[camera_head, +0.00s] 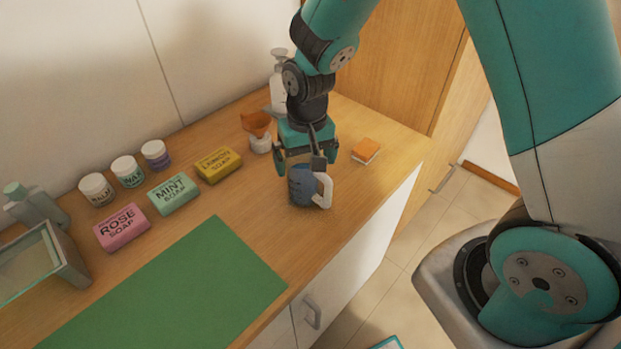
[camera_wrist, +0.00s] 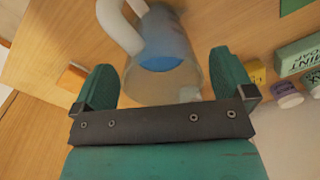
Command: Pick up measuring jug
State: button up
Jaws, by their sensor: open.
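The measuring jug (camera_head: 301,186) is a small clear vessel with blue in it and a white handle, standing on the wooden counter. In the wrist view the jug (camera_wrist: 168,52) lies between and a little beyond the two fingers, with its white handle toward the upper left. My gripper (camera_head: 308,163) is right above and around the upper part of the jug, pointing down. In the wrist view my gripper (camera_wrist: 160,82) is open, with a finger on each side of the jug. I cannot tell whether either finger touches it.
An orange-topped block (camera_head: 366,150) lies right of the jug. Yellow lemon soap (camera_head: 218,165), mint soap (camera_head: 173,193) and rose soap (camera_head: 121,227) stand to the left, with several jars behind. A green mat (camera_head: 170,290) lies in front. The counter's edge is close on the right.

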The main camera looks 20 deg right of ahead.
notch_tip(320, 180, down, 2)
jog(key=shift+c, duration=0.2)
jog(key=c, duration=1.3)
jog(key=shift+c, duration=0.2)
jog(key=shift+r, duration=0.25)
